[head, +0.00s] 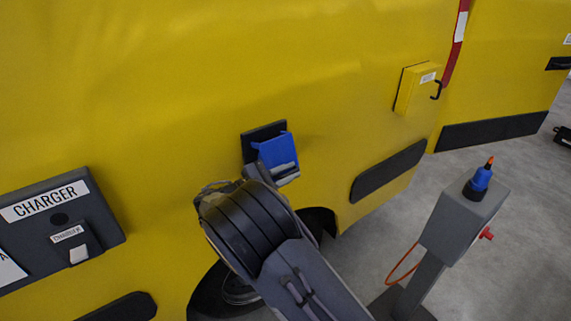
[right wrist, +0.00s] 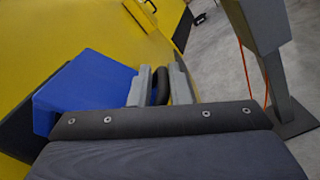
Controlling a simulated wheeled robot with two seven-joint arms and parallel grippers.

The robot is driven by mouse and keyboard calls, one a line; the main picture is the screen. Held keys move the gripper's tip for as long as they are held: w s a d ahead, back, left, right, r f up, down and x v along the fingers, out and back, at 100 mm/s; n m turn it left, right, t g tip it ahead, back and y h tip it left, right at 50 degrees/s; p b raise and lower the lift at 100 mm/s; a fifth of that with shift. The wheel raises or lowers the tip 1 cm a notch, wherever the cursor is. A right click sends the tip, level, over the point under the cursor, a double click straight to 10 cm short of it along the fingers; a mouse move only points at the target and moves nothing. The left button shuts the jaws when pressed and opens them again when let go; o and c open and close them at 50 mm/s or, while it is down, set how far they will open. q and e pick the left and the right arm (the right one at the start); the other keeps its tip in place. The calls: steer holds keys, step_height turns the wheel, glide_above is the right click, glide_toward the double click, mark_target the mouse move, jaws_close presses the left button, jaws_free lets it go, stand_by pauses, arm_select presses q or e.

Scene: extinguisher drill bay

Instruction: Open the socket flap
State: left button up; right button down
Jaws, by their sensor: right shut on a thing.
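The socket flap is a blue cover (head: 271,150) on a dark backing plate (head: 262,132) on the yellow vehicle side. Its top edge stands out from the plate. In the right wrist view the blue flap (right wrist: 88,88) fills the left middle, beside my fingers. My right gripper (head: 284,173) is at the flap's lower edge. In the right wrist view its two grey fingers (right wrist: 160,86) close on a dark bar (right wrist: 161,84), which looks like the flap's handle. The socket behind the flap is hidden. My left gripper is not in view.
A charger panel (head: 105,218) with a small latch is at lower left. A yellow box (head: 413,88) with a black hook is on the right of the vehicle side. A grey post (head: 462,222) with a blue-and-orange plug (head: 480,180) and orange cable stands on the floor at right.

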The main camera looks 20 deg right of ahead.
step_height(320, 180, up, 4)
steer(key=s+n+p, duration=0.1)
steer(key=n+p, duration=0.2)
steer(key=p, duration=0.2)
step_height(320, 180, up, 8)
steer(key=p, duration=0.5)
glide_above(288, 173)
steer(key=shift+w+a, duration=0.2)
steer(key=shift+w, duration=0.2)
steer(key=c, duration=1.8)
jaws_free()
steer(key=shift+w, duration=0.1)
steer(key=o, duration=0.3)
steer(key=shift+w+a+f, duration=0.1)
steer(key=shift+w, duration=0.15)
steer(key=shift+s, duration=0.15)
